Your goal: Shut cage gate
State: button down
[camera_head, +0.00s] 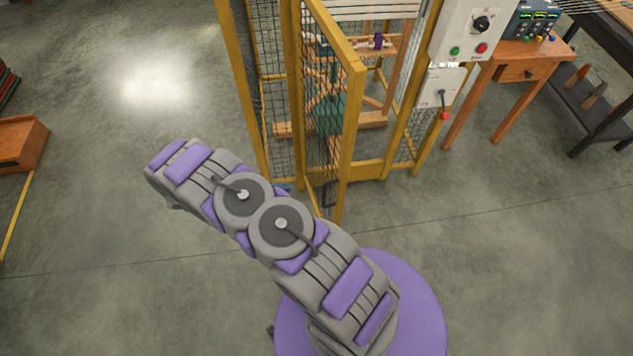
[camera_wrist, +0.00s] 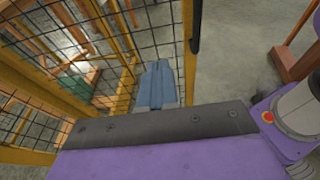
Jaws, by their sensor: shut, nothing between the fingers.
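The yellow-framed mesh cage gate (camera_head: 352,120) stands swung open, out from the cage opening towards me. Its dark handle (camera_head: 329,194) is low on the free end post, and shows in the wrist view (camera_wrist: 196,25) beside the yellow post (camera_wrist: 187,60). My gripper (camera_wrist: 156,85) has its blue fingers together and empty, in front of the gate mesh just left of that post. I cannot tell whether they touch it. In the head view my arm hides most of the gripper; only a bit of blue fingertip (camera_head: 284,187) shows, left of the gate.
The cage's fixed frame (camera_head: 243,95) rises left of the gate. A wooden device with green parts (camera_head: 330,115) stands inside. At right are a control box (camera_head: 466,30), a red-knobbed lever (camera_head: 444,108) and a wooden table (camera_head: 505,68).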

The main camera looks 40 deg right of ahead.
jog(key=r+b+x, duration=0.1)
jog(key=b+x, duration=0.2)
jog(key=x, duration=1.1)
jog(key=shift+s, duration=0.15)
